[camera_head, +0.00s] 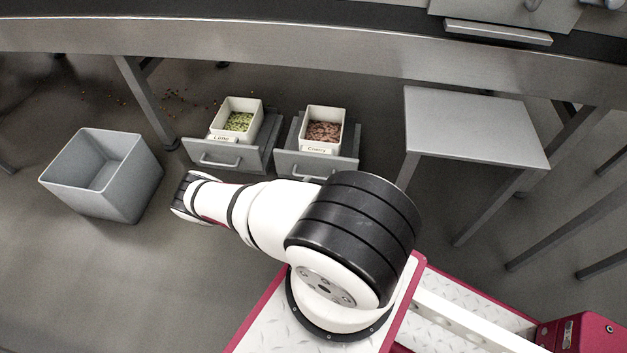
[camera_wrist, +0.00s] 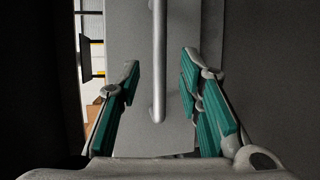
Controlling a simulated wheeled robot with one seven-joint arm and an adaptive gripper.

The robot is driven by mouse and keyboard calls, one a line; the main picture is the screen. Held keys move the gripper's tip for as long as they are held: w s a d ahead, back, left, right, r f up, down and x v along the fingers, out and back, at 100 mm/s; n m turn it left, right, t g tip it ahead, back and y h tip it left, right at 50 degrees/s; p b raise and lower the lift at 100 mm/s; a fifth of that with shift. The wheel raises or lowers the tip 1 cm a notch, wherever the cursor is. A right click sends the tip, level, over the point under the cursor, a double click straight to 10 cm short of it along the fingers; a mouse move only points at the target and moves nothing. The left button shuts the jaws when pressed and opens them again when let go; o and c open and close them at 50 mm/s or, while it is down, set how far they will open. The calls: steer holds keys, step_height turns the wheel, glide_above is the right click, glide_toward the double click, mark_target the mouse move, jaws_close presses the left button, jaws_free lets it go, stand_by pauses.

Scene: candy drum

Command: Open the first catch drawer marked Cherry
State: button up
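The Cherry drawer (camera_head: 288,162) is a grey-fronted drawer low under the conveyor in the head view. A white bin (camera_head: 343,116) labelled Cherry, with reddish candy, sits in it behind the front. My arm hides part of its front and handle. In the wrist view a grey vertical bar handle (camera_wrist: 159,60) runs down a grey panel (camera_wrist: 130,30), between the fingers of my gripper (camera_wrist: 161,75). The gripper is open, with green pads apart on both sides of the bar. The head view does not show my gripper, so which drawer the handle belongs to cannot be confirmed.
The Lime drawer (camera_head: 192,152) with its white bin (camera_head: 256,106) stands just left of the Cherry drawer. An empty grey crate (camera_head: 142,180) stands on the floor at left. A grey metal table (camera_head: 470,125) is at right. Small candies (camera_head: 170,95) lie scattered under the conveyor.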

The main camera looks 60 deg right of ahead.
mark_target(313, 176)
steer(key=shift+d+f+b, duration=0.15)
steer(key=shift+d+b, duration=0.1)
steer(key=shift+d, duration=0.65)
steer(key=shift+d+f+b, duration=0.2)
steer(key=shift+d, duration=0.75)
steer(key=shift+d+f+b, duration=0.15)
steer(key=shift+d+b, duration=0.1)
steer(key=shift+d, duration=0.65)
steer(key=shift+c, duration=0.5)
jaws_close()
